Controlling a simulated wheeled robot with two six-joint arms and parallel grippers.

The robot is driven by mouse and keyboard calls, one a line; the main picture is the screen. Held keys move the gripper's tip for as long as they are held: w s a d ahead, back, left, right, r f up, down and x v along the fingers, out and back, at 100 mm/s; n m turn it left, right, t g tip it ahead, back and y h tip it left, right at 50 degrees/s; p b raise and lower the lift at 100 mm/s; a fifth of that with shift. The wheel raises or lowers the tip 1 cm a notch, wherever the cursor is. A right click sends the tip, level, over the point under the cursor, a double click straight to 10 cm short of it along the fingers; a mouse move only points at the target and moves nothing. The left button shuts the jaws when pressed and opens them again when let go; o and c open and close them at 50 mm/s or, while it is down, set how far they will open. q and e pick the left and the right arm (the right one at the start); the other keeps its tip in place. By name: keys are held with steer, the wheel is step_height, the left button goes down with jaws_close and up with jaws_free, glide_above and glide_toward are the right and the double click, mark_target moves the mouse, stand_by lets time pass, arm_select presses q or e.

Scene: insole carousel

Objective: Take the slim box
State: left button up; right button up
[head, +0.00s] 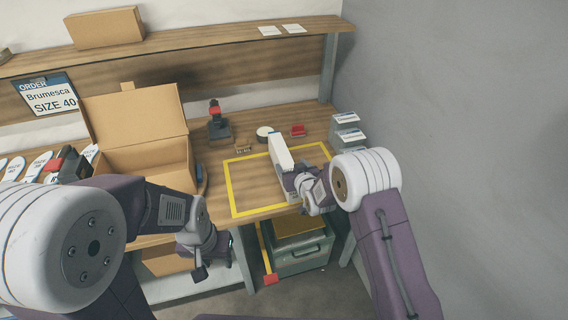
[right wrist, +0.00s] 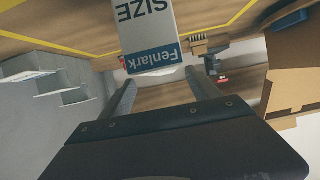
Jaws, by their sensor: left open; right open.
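The slim box (head: 281,152) is white and stands inside a yellow taped rectangle on the wooden table. In the right wrist view its end (right wrist: 146,35) shows a blue "Fenlark" label and the word "SIZE". My right gripper (head: 292,184) is at the near end of the box. It is open, and in the right wrist view its fingers (right wrist: 165,85) spread to either side of the label end; I cannot tell if they touch it. My left gripper (head: 201,265) hangs low in front of the table edge, away from the box; its fingertips are small and partly unclear.
An open cardboard box (head: 146,160) stands left of the taped area. A dark tool with a red top (head: 217,122), a white roll (head: 264,133) and a red item (head: 298,130) lie behind. Grey trays (head: 346,130) are at right, near the wall. A grey-green bin (head: 302,254) is below.

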mark_target(287, 161)
steer(key=shift+w+f, duration=0.25)
steer(key=shift+w, duration=0.25)
steer(key=shift+w+a, duration=0.15)
steer(key=shift+a, duration=0.25)
steer(key=p+x, duration=0.1)
steer(key=x, duration=0.2)
steer(key=shift+w+a+f, duration=0.15)
steer(key=shift+w+f, duration=0.05)
steer(key=shift+w, duration=0.05)
steer(key=shift+w+f, duration=0.2)
steer(key=shift+w, duration=0.2)
steer(key=shift+s+a+r, duration=0.1)
steer(key=shift+s+r, duration=0.05)
steer(key=shift+s, duration=0.05)
steer(key=shift+c, duration=1.2)
jaws_close()
